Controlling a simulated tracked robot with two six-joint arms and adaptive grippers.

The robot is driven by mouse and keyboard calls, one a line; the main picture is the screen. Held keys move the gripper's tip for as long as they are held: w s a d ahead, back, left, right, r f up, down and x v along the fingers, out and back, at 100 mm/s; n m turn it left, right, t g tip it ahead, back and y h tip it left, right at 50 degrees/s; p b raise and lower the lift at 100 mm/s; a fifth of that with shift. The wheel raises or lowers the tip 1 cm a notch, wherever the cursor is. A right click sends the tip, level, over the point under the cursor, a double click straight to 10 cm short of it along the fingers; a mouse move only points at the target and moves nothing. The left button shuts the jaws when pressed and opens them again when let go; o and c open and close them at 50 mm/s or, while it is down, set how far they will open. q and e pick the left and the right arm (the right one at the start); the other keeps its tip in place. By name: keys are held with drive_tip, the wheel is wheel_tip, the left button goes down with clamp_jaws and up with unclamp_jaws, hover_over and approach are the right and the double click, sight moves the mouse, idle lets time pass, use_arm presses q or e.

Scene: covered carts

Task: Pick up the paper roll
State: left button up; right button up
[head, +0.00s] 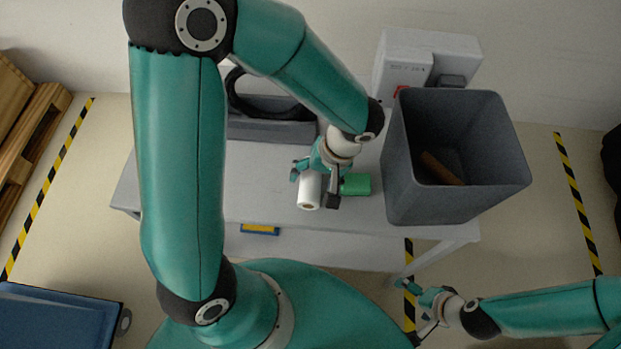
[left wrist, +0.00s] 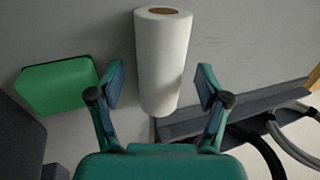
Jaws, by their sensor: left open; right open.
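A white paper roll (head: 310,190) with a brown core lies on the grey table top in the head view. It also shows in the left wrist view (left wrist: 163,55), pointing away between the fingers. My left gripper (head: 315,187) is over the roll, with one finger on each side. In the left wrist view its open fingers (left wrist: 161,86) have a gap to the roll on both sides. Part of the roll is hidden by the gripper in the head view. My right gripper (head: 425,316) is open and empty, low at the right in front of the table, away from the roll.
A green block (head: 357,184) lies just right of the roll. A tall grey bin (head: 440,205) with a brown object stands at the table's right end. A grey tray (head: 265,131) with a black looped object is behind. A white box (head: 440,45) stands at the back right.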

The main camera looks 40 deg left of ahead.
sight(313, 178)
use_arm(q)
drive_tip(key=shift+f, duration=0.3)
clamp_jaws()
drive_tip(key=shift+r, duration=0.1)
wheel_tip(313, 178, up, 20)
idle(0.8)
